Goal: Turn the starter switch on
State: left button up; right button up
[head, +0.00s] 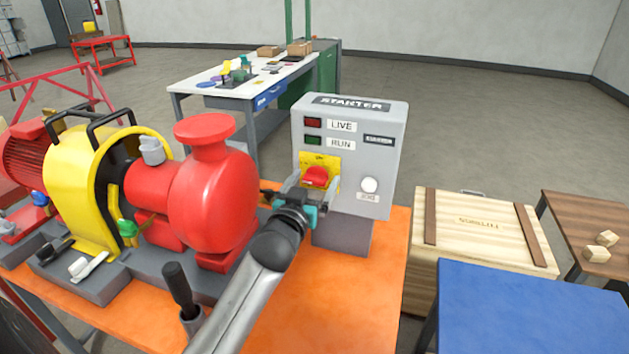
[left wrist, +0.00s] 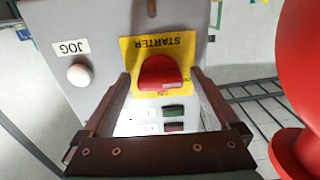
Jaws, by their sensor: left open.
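The starter box (head: 390,140) is a grey cabinet on the orange bench, headed STARTER. Its starter switch (head: 316,177) is a red knob on a yellow plate (head: 305,160). In the left wrist view the red knob (left wrist: 160,72) shows upside down, with STARTER on one side and ON on the other. My left gripper (head: 311,188) is open in front of the switch. In the left wrist view its fingers (left wrist: 160,88) lie on both sides of the knob; I cannot tell whether they touch it. My right gripper is not in view.
A white JOG button (head: 370,185) sits right of the switch. LIVE (head: 312,122) and RUN (head: 313,140) lamps are above it. A red pump (head: 212,190) stands close on the left. A wooden crate (head: 480,235) and blue table (head: 530,310) are right.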

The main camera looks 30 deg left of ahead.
pick_arm(q)
jog(key=shift+w+a, duration=0.1)
jog(key=shift+w, duration=0.15)
jog(key=shift+c, duration=0.2)
jog(key=c, duration=1.3)
